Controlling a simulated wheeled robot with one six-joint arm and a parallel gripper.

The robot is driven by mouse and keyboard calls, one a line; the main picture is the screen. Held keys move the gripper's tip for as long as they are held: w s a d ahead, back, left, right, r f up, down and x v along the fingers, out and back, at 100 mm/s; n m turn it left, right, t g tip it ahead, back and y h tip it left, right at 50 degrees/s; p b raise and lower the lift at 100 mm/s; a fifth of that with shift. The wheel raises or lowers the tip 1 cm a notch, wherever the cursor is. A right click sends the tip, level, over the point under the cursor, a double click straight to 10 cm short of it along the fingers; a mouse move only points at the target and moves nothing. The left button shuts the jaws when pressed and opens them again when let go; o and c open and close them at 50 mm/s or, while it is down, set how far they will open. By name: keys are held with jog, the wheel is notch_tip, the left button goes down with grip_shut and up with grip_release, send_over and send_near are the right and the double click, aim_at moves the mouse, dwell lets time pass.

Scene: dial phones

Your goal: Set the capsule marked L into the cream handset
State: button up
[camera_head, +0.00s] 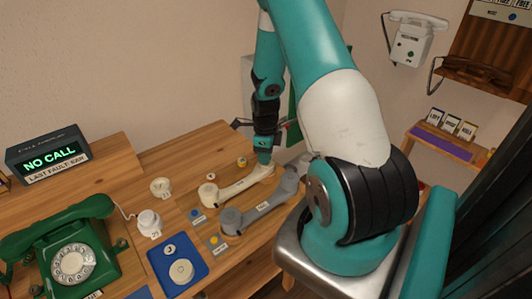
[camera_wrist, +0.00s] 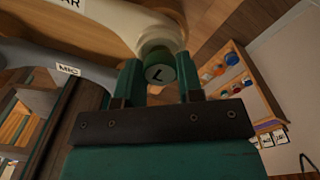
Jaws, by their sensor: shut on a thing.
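The cream handset (camera_head: 234,187) lies on the wooden table, and its end with a rounded cup (camera_wrist: 160,35) fills the top of the wrist view. My gripper (camera_head: 264,160) is at that handset's far right end. In the wrist view my gripper (camera_wrist: 158,78) is shut on the capsule marked L (camera_wrist: 157,74), a pale face with a green rim. The capsule sits right at the mouth of the cup. I cannot tell whether it is seated inside or only against it. The head view hides the capsule behind the fingers.
A grey handset (camera_head: 258,208), labelled MIC in the wrist view (camera_wrist: 35,53), lies close beside. A blue tray (camera_head: 160,262) holds a part marked J. A green dial phone (camera_head: 65,250) stands at left. A sign (camera_head: 52,160) reads NO CALL, LAST FAULT: EAR.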

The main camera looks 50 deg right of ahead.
jog(key=shift+f+b, duration=0.4)
jog(key=shift+f, duration=0.15)
jog(key=o, duration=0.9)
notch_tip(320, 180, up, 18)
jog(key=shift+f+b, duration=0.25)
jog(key=shift+b, duration=0.6)
